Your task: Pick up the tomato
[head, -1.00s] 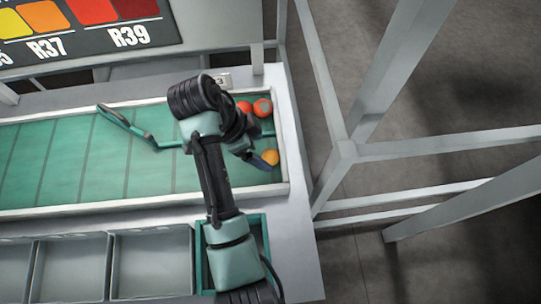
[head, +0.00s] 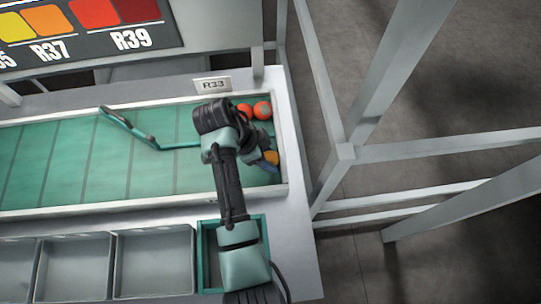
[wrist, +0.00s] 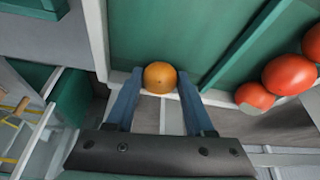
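A yellow-orange tomato (head: 271,157) lies at the right end of the green sorting bed, close to its rim. It also shows in the wrist view (wrist: 160,77). My gripper (wrist: 160,84) is open, with one blue finger on each side of this tomato and narrow gaps between. In the head view my gripper (head: 264,163) is at the tomato and partly covers it. Several red-orange tomatoes (wrist: 289,75) lie to the right in the wrist view. Two of them (head: 262,110) show behind my gripper in the head view.
The green bed (head: 70,165) has a pale raised rim and a bent teal bar (head: 128,127) across it. Grey bins (head: 152,263) and a teal-edged crate (head: 262,222) stand along the front. Metal frame posts (head: 345,150) rise at right.

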